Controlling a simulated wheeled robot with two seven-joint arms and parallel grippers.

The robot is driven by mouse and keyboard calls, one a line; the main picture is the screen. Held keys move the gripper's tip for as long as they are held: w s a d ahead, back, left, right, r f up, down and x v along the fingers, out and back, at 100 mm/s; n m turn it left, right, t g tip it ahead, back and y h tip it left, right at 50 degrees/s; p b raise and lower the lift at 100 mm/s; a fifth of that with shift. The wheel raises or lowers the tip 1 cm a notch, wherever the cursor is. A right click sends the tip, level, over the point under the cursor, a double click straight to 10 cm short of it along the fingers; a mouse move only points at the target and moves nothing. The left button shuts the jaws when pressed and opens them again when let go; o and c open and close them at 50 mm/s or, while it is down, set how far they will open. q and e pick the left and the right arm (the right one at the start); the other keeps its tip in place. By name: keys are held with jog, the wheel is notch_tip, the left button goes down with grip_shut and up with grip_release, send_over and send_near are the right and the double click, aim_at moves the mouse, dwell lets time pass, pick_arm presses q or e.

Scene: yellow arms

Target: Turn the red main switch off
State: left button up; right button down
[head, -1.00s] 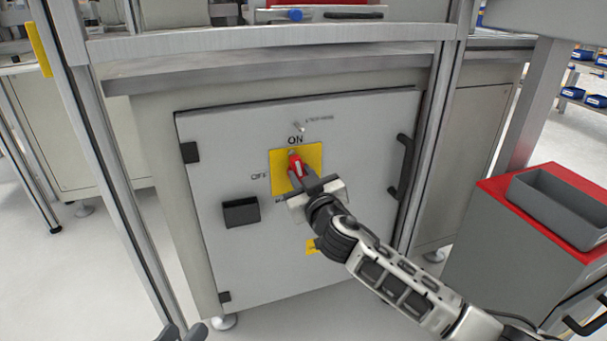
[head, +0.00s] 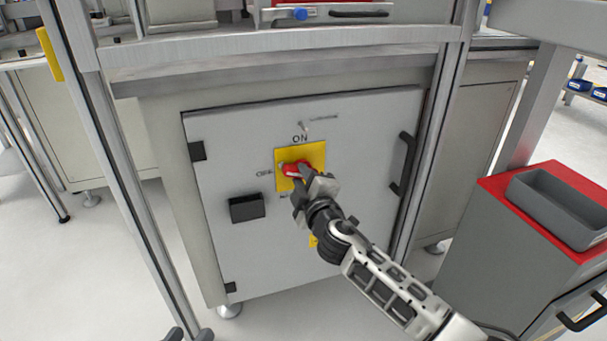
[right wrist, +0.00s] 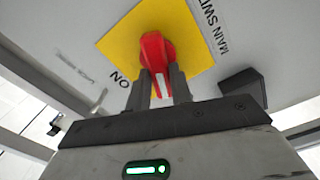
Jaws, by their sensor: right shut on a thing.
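The red main switch (head: 291,168) sits on a yellow plate (head: 315,152) on a grey cabinet door (head: 370,130). In the right wrist view the red handle (right wrist: 155,50) sits between the two dark fingers (right wrist: 161,88).
A black box (head: 247,207) sticks out of the door left of the switch. A black door handle (head: 403,163) is at the right. Metal frame posts (head: 105,160) stand in front on both sides. A red-topped cabinet (head: 500,185) with a grey bin (head: 560,207) stands at right.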

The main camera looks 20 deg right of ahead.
jog(key=n, duration=0.3)
jog(key=shift+f+p, duration=0.2)
jog(key=shift+p, duration=0.1)
pick_arm(q)
jog(key=shift+s+a+f, duration=0.1)
jog(key=shift+a, duration=0.05)
pick_arm(e)
jog(key=shift+n, duration=0.7)
pick_arm(q)
jog(key=shift+y, duration=0.3)
pick_arm(e)
jog(key=shift+f, duration=0.1)
jog(key=c, duration=1.2)
grip_release()
jog(key=shift+c, duration=0.2)
